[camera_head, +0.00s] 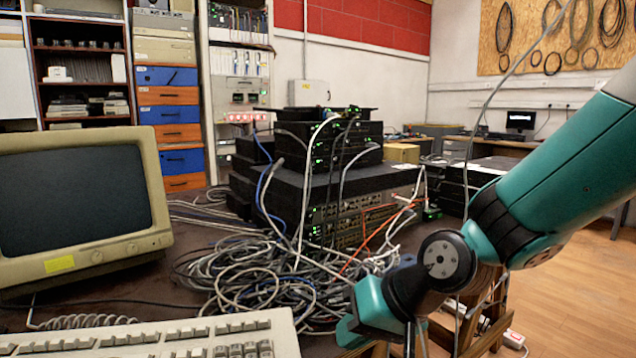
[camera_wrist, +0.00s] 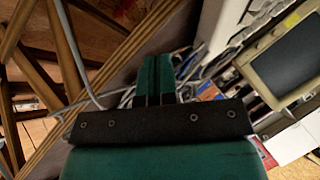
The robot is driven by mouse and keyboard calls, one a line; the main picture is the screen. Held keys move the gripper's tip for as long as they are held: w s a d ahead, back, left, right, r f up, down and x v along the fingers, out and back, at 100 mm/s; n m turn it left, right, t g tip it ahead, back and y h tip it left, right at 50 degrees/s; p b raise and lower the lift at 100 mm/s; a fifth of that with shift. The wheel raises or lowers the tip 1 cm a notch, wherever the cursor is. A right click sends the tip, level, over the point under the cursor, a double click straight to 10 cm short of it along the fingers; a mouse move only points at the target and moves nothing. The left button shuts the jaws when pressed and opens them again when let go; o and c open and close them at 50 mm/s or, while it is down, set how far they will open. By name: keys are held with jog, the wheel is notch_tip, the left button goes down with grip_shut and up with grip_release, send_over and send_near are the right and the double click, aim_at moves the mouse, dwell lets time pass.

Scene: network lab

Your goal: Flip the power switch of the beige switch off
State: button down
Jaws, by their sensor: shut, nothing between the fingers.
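I cannot clearly pick out a beige switch or its power switch in either view. In the head view, black network devices (camera_head: 345,185) with green lights are stacked on the table, with loose cables in front. A small beige-yellow box (camera_head: 402,153) sits behind the stack on its right; I cannot tell what it is. My gripper (camera_wrist: 154,64) shows in the wrist view with its two teal fingers together, shut and empty. In the head view my arm comes in from the right, and its teal end is low in the middle, in front of the cables and apart from the stack.
A beige CRT monitor (camera_head: 80,205) stands at the left, with a beige keyboard (camera_head: 150,340) before it. A tangle of grey cables (camera_head: 255,285) fills the table front. Wooden floor (camera_head: 580,285) is open at the right. Wooden legs (camera_wrist: 70,60) show in the wrist view.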

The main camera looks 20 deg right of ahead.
jog(key=w+r+m+t, duration=0.1)
jog(key=w+m, duration=0.1)
jog(key=w+d+r+m+t+p, duration=0.1)
jog(key=w+r+m+t, duration=0.1)
jog(key=w+r+m+t+y+p, duration=0.1)
jog(key=w+r+m, duration=0.1)
jog(key=shift+w+d+t, duration=0.2)
jog(key=shift+w+t, duration=0.1)
jog(key=shift+w, duration=0.05)
jog(key=w+d+r+m+t+h+p, duration=0.2)
jog(key=w+d+r+m+t, duration=0.2)
jog(key=m, duration=0.3)
jog(key=shift+w+d+t, duration=0.35)
jog(key=shift+d+t, duration=0.15)
jog(key=shift+d, duration=0.3)
jog(key=shift+w, duration=0.1)
jog(key=p, duration=0.7)
send_near(310, 217)
jog(key=x, duration=0.7)
jog(key=shift+w, duration=0.15)
